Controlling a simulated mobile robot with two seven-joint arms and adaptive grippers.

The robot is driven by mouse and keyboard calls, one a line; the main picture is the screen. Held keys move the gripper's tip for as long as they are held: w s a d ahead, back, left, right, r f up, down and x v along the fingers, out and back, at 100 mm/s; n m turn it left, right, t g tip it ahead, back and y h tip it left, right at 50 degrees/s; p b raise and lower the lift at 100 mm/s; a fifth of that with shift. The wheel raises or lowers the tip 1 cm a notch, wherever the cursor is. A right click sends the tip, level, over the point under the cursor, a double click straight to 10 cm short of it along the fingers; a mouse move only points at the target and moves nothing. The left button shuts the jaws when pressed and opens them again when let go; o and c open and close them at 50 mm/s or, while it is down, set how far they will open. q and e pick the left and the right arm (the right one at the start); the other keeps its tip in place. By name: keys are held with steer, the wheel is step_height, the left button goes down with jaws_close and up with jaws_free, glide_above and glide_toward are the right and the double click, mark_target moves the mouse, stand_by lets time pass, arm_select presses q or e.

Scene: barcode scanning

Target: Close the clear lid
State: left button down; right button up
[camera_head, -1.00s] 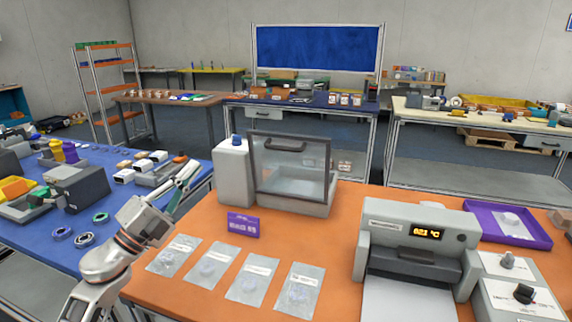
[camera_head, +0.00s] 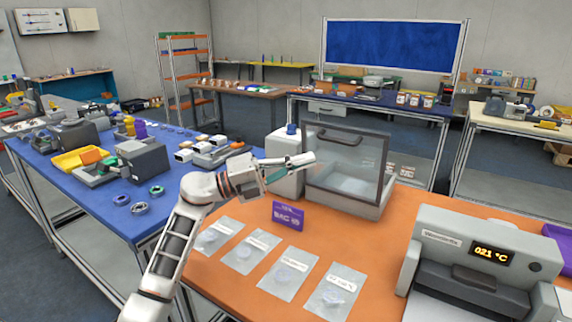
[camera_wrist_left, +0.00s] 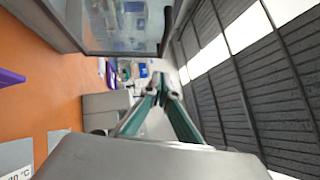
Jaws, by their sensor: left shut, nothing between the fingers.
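The clear lid (camera_head: 345,158) is a dark-framed transparent panel with a dark handle (camera_head: 338,138) near its top edge. It stands raised, nearly upright, over a low light-grey box (camera_head: 345,204) on the orange table. My left gripper (camera_head: 312,158) is shut and empty, in front of the lid's upper left part in the head view. Whether it touches the lid is unclear. In the left wrist view, the gripper's green-sided fingers (camera_wrist_left: 160,82) meet at the tips, and the lid's pane (camera_wrist_left: 125,20) shows above them. My right gripper is not in view.
A white container (camera_head: 284,178) with a blue cap stands left of the box. A grey machine with a lit display (camera_head: 480,250) stands right. A blue table (camera_head: 120,215) is at left.

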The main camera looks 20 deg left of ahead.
mark_target(339, 142)
arm_select(q)
steer(key=w+d, duration=0.1)
steer(key=w+d+r, duration=0.1)
steer(key=w, duration=0.2)
steer(key=shift+d+r, duration=0.3)
steer(key=shift+d, duration=0.1)
steer(key=shift+w+d+r, duration=0.1)
steer(key=shift+w, duration=0.4)
